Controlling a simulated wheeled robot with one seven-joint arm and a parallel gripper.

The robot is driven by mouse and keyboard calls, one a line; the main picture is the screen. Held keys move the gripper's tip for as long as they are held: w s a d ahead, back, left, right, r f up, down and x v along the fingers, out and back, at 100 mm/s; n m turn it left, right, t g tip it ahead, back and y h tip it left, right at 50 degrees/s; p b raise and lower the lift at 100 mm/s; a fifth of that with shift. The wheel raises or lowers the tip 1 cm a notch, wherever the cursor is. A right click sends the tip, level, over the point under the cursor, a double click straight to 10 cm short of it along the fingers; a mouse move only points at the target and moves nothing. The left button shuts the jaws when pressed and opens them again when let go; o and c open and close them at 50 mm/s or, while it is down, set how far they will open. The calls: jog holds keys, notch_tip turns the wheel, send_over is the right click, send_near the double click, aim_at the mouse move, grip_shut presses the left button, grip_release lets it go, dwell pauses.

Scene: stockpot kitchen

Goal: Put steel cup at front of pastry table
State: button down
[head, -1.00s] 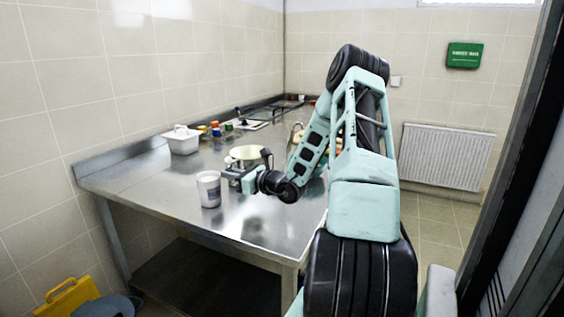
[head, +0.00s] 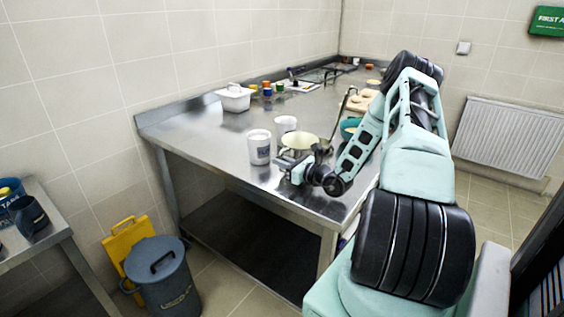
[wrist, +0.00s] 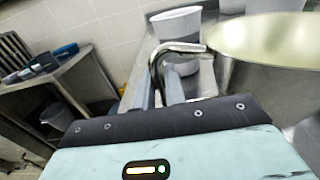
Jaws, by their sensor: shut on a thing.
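The steel cup (head: 300,141) is a wide round vessel with a pale yellowish inside, at the front edge area of the steel pastry table (head: 212,145). My gripper (head: 288,171) is at its near side, over the front edge. In the wrist view, my gripper (wrist: 170,92) is shut on the bent metal handle of the steel cup (wrist: 262,40). The cup looks upright. I cannot tell whether its base touches the table, because my gripper and the angle hide it.
A teal bowl (head: 349,127) is close to my arm. A white container (head: 234,98) stands farther back. A lidded bin (head: 165,275) is on the floor. The left tabletop is clear.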

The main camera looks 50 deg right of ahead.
jog(key=shift+f, duration=0.15)
jog(key=c, duration=1.5)
grip_release()
jog(key=shift+o, duration=0.2)
